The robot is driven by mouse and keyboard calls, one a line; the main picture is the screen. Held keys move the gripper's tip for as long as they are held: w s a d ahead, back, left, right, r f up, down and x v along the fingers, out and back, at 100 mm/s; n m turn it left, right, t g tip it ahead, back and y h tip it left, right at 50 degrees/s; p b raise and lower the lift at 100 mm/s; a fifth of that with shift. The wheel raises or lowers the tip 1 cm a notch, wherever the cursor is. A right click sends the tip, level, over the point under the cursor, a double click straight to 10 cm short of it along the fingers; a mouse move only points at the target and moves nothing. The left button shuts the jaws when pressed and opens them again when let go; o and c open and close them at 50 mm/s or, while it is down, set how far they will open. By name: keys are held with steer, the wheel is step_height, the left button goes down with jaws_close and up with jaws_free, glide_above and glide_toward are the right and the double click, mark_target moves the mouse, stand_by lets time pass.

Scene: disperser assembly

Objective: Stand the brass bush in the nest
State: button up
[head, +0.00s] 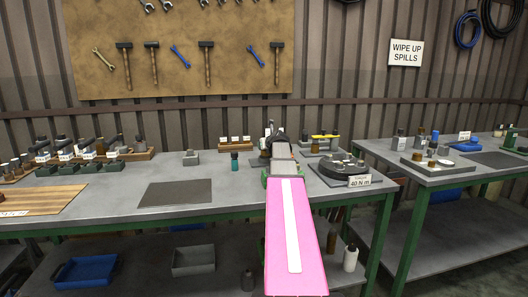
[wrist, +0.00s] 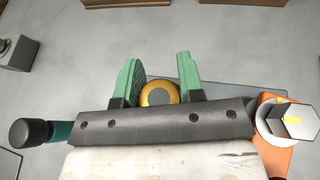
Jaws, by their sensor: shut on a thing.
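The brass bush (wrist: 159,93) shows in the wrist view as a round yellow rim with a darker centre, seen from above and partly covered by the dark palm bar. My gripper (wrist: 160,78) has green fingers, one on each side of the bush, shut on it. In the head view my gripper (head: 271,140) is over the back middle of the bench, mostly hidden behind my pink arm, and the bush cannot be made out there. A grey plate (wrist: 262,91) lies below and right of the fingers in the wrist view. I cannot make out the nest's opening.
An orange part with a hex head (wrist: 290,122) is close on the right. A dark round fixture (head: 340,173) sits further right. A grey block (head: 191,157) and dark mat (head: 175,193) lie left.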

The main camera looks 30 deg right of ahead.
steer(key=shift+f, duration=1.35)
steer(key=shift+f, duration=0.15)
steer(key=o, duration=1.1)
steer(key=v, duration=1.2)
